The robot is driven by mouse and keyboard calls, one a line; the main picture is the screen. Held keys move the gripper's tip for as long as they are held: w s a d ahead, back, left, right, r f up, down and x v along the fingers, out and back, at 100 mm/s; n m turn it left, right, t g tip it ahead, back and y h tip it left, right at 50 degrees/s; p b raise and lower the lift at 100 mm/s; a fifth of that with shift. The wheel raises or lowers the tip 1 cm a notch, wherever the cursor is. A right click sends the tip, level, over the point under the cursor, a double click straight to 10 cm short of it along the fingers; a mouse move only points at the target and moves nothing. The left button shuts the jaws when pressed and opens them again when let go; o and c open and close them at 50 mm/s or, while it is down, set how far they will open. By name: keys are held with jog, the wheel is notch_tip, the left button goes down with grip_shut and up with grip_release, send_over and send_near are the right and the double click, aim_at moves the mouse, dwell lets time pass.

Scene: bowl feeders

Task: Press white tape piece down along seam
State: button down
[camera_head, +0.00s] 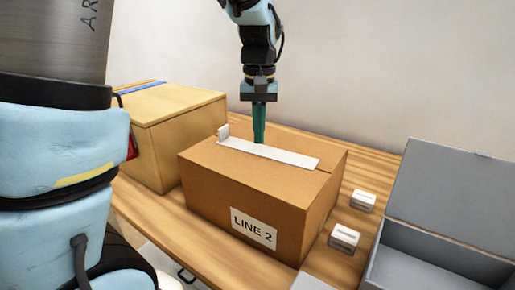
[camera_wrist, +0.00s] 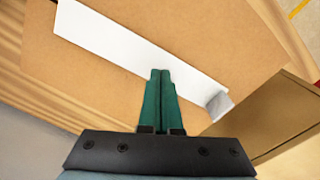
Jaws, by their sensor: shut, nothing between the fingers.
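The white tape piece (camera_head: 268,152) lies along the top of the closed cardboard box labelled "LINE 2" (camera_head: 215,170). Its left end sticks up as a small tab by the box's far left edge. My gripper (camera_head: 259,140) points down over the box top, at the far edge of the tape, left of its middle. In the wrist view the green fingertips (camera_wrist: 161,72) are together and empty, and they overlap the tape's edge (camera_wrist: 110,38). I cannot tell whether they touch it. The raised tab (camera_wrist: 219,104) shows right of the fingers. The seam is not visible under the tape.
A second cardboard box (camera_head: 172,112) stands at the left. Two small white blocks (camera_head: 363,200) (camera_head: 344,238) sit on the wooden table (camera_head: 372,165) right of the labelled box. An open grey box (camera_head: 440,250) stands at the far right. A pale wall is behind.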

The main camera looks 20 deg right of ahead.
aim_at(290, 157)
jog(key=shift+f+b, duration=0.45)
jog(key=shift+f, duration=0.35)
dwell(0.6)
jog(key=shift+w+a+f, duration=0.2)
jog(key=shift+w+a, duration=0.8)
jog(key=shift+a, duration=0.1)
jog(key=shift+w+a, duration=0.95)
jog(key=shift+s+d+r+p, duration=0.2)
jog(key=shift+s+d+p, duration=0.45)
jog(key=shift+s+d, duration=0.55)
jog(key=shift+s+d+f, duration=0.15)
jog(key=shift+s+d, duration=0.75)
jog(key=shift+s+d+r+p, duration=0.15)
jog(key=shift+s+d+p, duration=0.35)
jog(key=shift+s+d, duration=0.45)
jog(key=shift+s+d+r+p, duration=0.1)
jog(key=shift+s+d+p, duration=0.4)
jog(key=shift+s+d, duration=0.45)
jog(key=shift+s+d+f, duration=0.15)
jog(key=shift+s+d, duration=0.75)
jog(key=shift+s, duration=0.1)
jog(key=shift+s+d+p, duration=0.65)
jog(key=shift+s+d, duration=0.3)
jog(key=shift+s, duration=0.05)
